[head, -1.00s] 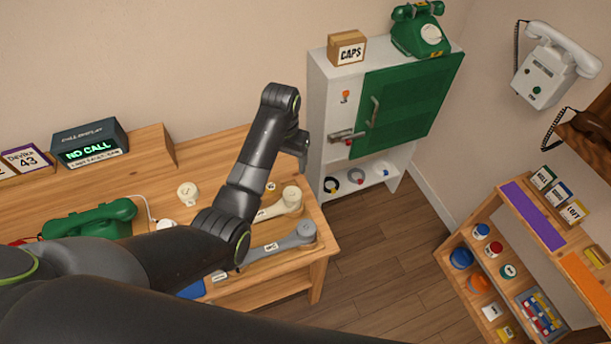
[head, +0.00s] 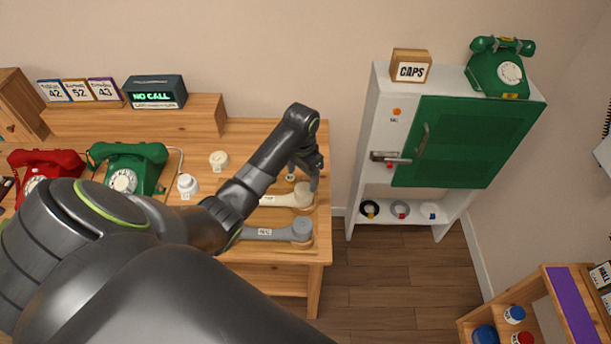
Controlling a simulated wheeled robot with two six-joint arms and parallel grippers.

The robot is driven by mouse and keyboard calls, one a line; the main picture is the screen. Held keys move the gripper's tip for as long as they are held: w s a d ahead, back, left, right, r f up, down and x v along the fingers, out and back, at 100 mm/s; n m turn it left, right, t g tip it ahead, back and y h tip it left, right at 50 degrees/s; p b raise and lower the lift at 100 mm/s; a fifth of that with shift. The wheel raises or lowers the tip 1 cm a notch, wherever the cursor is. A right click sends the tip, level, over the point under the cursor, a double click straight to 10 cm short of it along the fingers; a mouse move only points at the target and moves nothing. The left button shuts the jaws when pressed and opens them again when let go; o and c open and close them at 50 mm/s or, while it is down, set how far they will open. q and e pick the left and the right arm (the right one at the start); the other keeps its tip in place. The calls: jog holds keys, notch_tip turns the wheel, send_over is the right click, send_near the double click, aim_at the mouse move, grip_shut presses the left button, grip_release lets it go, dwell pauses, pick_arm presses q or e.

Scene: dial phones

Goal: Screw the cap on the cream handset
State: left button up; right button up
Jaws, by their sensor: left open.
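The cream handset (head: 280,200) lies near the right end of the wooden table, its round end to the right. My left gripper (head: 312,178) is open and appears just above or behind that round end; I cannot tell whether it touches. A round cream cap-like piece (head: 219,160) sits on the table left of my arm. A white one (head: 187,186) sits nearer, beside the green phone. A grey handset (head: 285,232) lies in front of the cream one. My arm hides part of the table. My right gripper is not in view.
A green phone (head: 127,172) and a red phone (head: 45,170) stand at the left. A white cabinet (head: 362,150) with a green door (head: 470,140) carries a CAPS box (head: 411,66) and a green phone (head: 500,70). Open floor (head: 390,270) lies right of the table.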

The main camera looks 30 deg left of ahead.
aim_at(304, 189)
pick_arm(q)
jog(key=shift+w+d+f+b, duration=0.1)
jog(key=shift+d+f+b, duration=0.1)
jog(key=shift+f+b, duration=0.4)
jog(key=shift+d+f+b, duration=0.15)
jog(key=shift+f+b, duration=0.3)
jog(key=shift+b, duration=0.2)
jog(key=shift+f+b, duration=0.25)
jog(key=shift+b, duration=0.1)
jog(key=shift+a+f, duration=0.1)
jog(key=shift+f, duration=0.2)
jog(key=shift+f+b, duration=0.3)
jog(key=shift+f, duration=0.6)
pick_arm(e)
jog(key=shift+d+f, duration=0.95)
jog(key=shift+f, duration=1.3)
pick_arm(q)
jog(key=shift+r, duration=0.1)
jog(key=n+p, duration=0.1)
jog(key=p, duration=0.1)
jog(key=n+p, duration=0.1)
jog(key=p, duration=0.1)
jog(key=n+p, duration=0.2)
jog(key=shift+r, duration=0.25)
jog(key=shift+f+n+p, duration=0.1)
jog(key=shift+n+p, duration=0.3)
jog(key=shift+p, duration=0.1)
jog(key=shift+f, duration=0.25)
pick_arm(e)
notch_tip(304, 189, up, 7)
